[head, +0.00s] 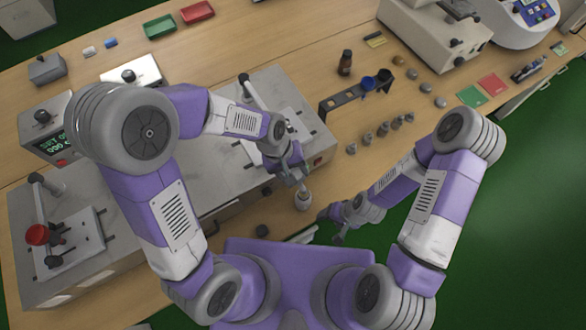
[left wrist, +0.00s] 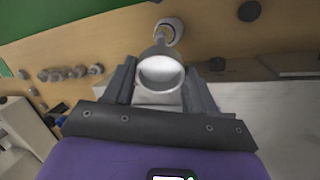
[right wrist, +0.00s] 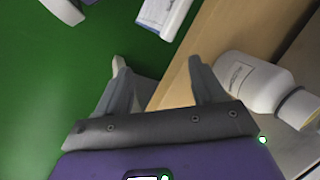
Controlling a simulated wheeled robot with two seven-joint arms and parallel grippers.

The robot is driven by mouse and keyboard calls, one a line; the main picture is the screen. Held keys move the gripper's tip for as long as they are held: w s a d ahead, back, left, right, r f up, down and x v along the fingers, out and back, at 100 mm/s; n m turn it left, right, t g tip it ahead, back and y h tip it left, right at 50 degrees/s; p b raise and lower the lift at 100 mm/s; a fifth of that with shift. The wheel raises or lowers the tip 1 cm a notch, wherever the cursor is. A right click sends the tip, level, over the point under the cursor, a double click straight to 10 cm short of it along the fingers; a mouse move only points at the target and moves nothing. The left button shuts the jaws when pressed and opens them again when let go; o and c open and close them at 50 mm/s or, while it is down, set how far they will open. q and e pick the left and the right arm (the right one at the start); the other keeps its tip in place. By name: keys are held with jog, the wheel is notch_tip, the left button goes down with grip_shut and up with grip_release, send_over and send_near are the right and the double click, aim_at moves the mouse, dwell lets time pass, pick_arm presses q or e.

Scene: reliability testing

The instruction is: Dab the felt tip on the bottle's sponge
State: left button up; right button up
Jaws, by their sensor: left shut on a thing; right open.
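My left gripper (head: 295,176) is shut on a grey round-ended piece (left wrist: 162,70). In the left wrist view its narrow far end points towards a white bottle (left wrist: 178,27) with a yellowish sponge top (left wrist: 167,32). The piece partly covers the sponge, so I cannot tell whether they touch. In the head view the bottle (head: 303,200) stands on the wooden bench just below the left gripper. My right gripper (head: 335,226) is open and empty near the bench's front edge. In the right wrist view a white bottle (right wrist: 255,85) is beside its right finger.
Several small grey weights (head: 383,130), a dark bracket (head: 340,100) and a brown bottle (head: 345,62) stand at the back right. Green floor lies beyond the bench's front edge.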

pick_arm(q)
jog(key=shift+r+p, duration=2.6)
jog(key=shift+r, duration=0.75)
jog(key=shift+f, duration=0.1)
